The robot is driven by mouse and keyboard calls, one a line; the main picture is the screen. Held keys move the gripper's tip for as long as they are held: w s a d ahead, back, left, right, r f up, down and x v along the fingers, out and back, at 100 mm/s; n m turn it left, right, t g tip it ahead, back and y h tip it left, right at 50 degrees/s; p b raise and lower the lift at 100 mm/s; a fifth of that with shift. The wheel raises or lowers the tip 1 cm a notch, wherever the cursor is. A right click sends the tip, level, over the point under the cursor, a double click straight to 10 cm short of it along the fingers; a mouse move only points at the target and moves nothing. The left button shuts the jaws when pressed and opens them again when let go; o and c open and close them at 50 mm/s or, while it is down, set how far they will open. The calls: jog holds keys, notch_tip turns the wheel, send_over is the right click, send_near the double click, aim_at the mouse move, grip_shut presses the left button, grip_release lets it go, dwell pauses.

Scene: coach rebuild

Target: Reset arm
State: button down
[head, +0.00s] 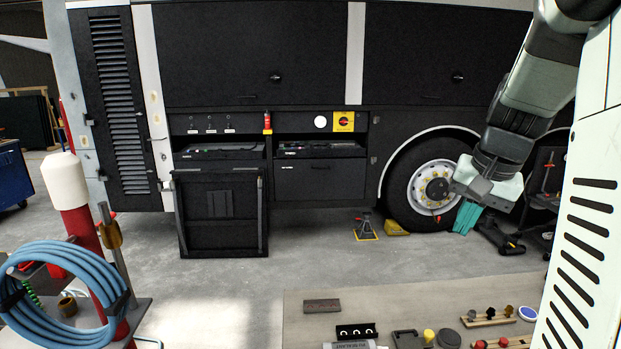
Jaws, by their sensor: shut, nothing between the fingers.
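My gripper (467,218) hangs at the right of the head view, at the end of my arm, with its teal fingers pointing down. The fingers are together with nothing between them. In the picture it overlaps the right edge of the coach wheel (434,186). It is apart from the workbench (400,296) in front and holds no object.
The black coach (250,55) fills the back, with an open flap (220,212) hanging low. A jack stand (366,226) and yellow chock (396,228) sit by the wheel. A blue hose coil (60,290) is at left. Several small parts lie on the workbench. The middle floor is clear.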

jog(key=s+a+r+n, duration=0.3)
jog(key=s+a+r, duration=0.2)
jog(key=s+a, duration=0.5)
jog(key=s+a+n+t, duration=0.2)
jog(key=s+a+n, duration=0.2)
jog(key=s+a, duration=0.4)
jog(key=shift+s+a+f+h, duration=0.3)
jog(key=shift+s+f+h, duration=0.1)
jog(key=shift+s, duration=0.55)
jog(key=shift+r, duration=0.1)
